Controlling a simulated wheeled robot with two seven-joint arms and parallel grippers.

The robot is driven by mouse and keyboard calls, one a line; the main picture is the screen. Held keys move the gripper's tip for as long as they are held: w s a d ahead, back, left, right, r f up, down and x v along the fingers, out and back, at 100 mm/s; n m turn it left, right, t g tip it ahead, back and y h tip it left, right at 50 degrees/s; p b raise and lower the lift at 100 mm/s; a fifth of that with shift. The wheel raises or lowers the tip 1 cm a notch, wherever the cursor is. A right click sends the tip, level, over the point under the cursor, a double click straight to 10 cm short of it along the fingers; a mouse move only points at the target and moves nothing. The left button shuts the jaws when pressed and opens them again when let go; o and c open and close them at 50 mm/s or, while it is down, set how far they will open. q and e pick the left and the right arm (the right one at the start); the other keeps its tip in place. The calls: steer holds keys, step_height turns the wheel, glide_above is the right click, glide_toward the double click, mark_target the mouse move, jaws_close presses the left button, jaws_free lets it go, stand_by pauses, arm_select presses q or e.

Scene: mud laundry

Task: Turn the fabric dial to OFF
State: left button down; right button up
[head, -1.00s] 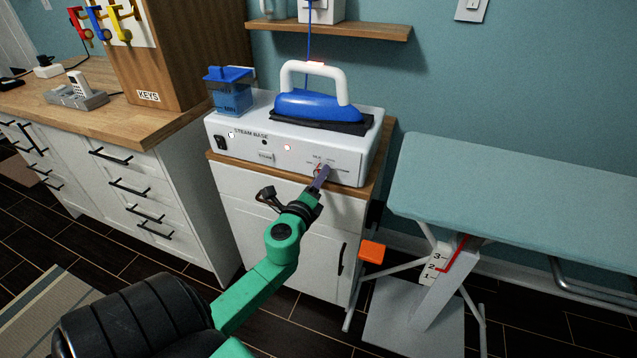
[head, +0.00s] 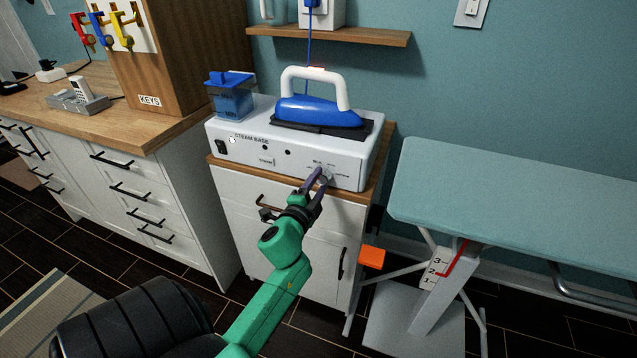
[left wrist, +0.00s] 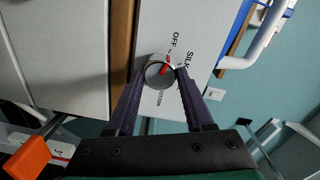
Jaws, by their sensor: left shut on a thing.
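The fabric dial (left wrist: 160,72) is a round grey knob with a red pointer on the front panel of the white steam base (head: 235,155). In the left wrist view the red pointer is angled up and right, with its tip close to the OFF lettering (left wrist: 174,42). SILK is printed to the right of OFF and another label lies below the dial. My left gripper (head: 321,174) has its dark purple fingers on either side of the dial, shut on it. In the head view the fingers largely hide the dial. My right gripper is not in view.
A blue iron (head: 318,108) with a white handle rests on top of the steam base, beside a blue water tank (head: 230,100). The base stands on a white cabinet (head: 240,195). An ironing board (head: 500,195) stands to the right.

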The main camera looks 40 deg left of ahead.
arm_select(q)
steer(key=shift+f+n, duration=0.1)
steer(key=shift+n, duration=0.2)
steer(key=shift+c, duration=1.4)
jaws_free()
